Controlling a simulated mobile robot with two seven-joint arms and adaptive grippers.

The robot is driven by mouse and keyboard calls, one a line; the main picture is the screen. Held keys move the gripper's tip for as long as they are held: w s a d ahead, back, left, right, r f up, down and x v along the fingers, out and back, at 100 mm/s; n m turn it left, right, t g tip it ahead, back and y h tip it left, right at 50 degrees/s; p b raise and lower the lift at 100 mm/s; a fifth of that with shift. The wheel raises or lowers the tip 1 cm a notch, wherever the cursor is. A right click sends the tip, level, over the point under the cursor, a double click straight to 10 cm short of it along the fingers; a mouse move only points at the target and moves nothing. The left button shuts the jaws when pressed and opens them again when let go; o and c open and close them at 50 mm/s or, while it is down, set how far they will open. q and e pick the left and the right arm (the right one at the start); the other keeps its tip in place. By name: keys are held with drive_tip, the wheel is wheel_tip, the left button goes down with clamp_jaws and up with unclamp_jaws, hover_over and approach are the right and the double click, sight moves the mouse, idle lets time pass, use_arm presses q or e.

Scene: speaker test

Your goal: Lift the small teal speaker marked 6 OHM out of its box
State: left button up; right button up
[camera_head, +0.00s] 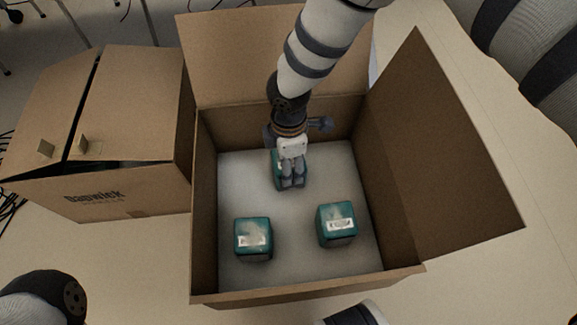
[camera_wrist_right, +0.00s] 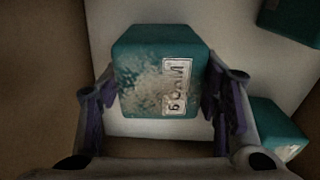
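The small teal speaker marked 6 OHM (camera_wrist_right: 150,75) fills the middle of the right wrist view, its label on the right of its top face. In the head view this speaker (camera_head: 277,165) stands on the pale floor of the open cardboard box (camera_head: 205,200), mostly hidden behind my right gripper (camera_head: 291,181). My right gripper (camera_wrist_right: 163,100) is open, with one finger on each side of the speaker. Slim pale gaps show beside its lower edges; firm contact is not visible. My left gripper is out of view.
Two other teal speakers stand in the box, one front left (camera_head: 253,238) and one front right (camera_head: 337,224). The box walls and raised flaps (camera_head: 440,150) surround my right arm.

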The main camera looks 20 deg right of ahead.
drive_tip(key=c, duration=0.8)
drive_tip(key=shift+c, duration=0.2)
drive_tip(key=shift+r, duration=0.1)
drive_tip(key=shift+r, duration=0.35)
wheel_tip(320, 180, up, 3)
drive_tip(key=shift+p, duration=0.9)
use_arm(q)
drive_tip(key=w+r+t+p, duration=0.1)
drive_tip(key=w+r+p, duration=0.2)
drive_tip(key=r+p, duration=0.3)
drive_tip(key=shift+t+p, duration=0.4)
drive_tip(key=shift+p, duration=0.05)
use_arm(e)
drive_tip(key=s+a+r, duration=0.9)
drive_tip(key=s, duration=0.1)
drive_tip(key=shift+s, duration=0.35)
